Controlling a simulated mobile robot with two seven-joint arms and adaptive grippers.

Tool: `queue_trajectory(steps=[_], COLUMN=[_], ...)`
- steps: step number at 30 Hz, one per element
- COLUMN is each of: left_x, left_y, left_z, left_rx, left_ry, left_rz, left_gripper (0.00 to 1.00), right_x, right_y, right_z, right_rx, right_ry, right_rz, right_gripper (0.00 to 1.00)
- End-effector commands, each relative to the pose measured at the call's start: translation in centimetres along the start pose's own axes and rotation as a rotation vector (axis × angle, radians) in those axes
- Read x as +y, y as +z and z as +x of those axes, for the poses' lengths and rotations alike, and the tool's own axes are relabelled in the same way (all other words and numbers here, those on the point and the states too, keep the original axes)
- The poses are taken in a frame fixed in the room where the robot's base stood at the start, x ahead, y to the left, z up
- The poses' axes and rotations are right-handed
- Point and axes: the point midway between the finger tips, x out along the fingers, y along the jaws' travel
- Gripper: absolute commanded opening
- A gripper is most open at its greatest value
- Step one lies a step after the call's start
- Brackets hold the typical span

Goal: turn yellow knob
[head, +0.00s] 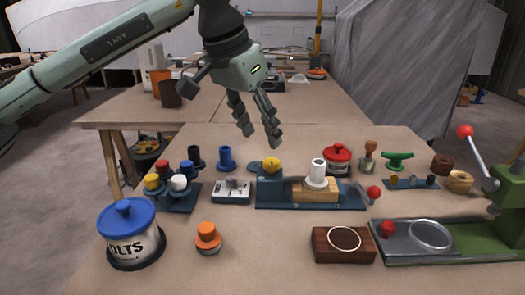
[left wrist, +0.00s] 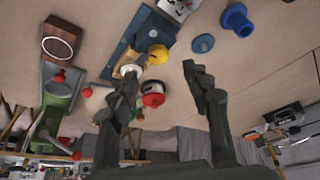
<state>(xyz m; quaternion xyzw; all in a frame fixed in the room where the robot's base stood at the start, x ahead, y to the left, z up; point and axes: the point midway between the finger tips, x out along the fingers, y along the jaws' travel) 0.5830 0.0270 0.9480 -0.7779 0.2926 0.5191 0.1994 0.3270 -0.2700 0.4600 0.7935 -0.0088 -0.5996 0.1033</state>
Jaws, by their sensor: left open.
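The yellow knob (head: 271,163) sits on a blue block at the left end of a blue base plate (head: 280,201) in the middle of the table. The yellow knob (left wrist: 157,54) also shows in the left wrist view, in line with the space between the fingers. My left gripper (head: 260,137) is open and empty, pointing down above and behind the knob in the head view, apart from it. Its two dark fingers also show in the left wrist view (left wrist: 160,72). My right gripper is not in view.
A white cylinder (head: 317,172) on a tan block stands right of the knob. A red-lidded jar (head: 337,156) is behind it. A blue plug (head: 227,159) and a small metal box (head: 231,191) are left. A blue-lidded tin (head: 130,233) stands front left.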

Motion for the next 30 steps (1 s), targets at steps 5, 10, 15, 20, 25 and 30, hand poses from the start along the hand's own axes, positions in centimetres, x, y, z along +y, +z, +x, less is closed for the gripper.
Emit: queue_trajectory(steps=[5,10,15,20,25,30], left_x=[0.1,0.2,0.1,0.1,0.1,0.1], left_y=[0.1,0.0,0.0,0.0,0.0,0.0], left_z=[2.8,5.4,6.9,7.3,7.2,7.2], left_rx=[-0.003,-0.002,0.001,0.001,0.001,0.001], left_ry=[0.005,0.007,0.006,0.006,0.006,0.006], left_rz=[-0.002,-0.002,-0.003,-0.003,-0.003,-0.004], left_gripper=[0.49,0.49,0.49,0.49,0.46,0.25], right_x=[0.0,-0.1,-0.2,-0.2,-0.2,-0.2], right_y=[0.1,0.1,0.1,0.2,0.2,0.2], right_z=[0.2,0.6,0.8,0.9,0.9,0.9], right_rx=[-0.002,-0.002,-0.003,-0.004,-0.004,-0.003], right_ry=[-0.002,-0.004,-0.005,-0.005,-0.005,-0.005], right_rz=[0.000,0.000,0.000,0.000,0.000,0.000], right_gripper=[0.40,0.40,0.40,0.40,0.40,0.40])
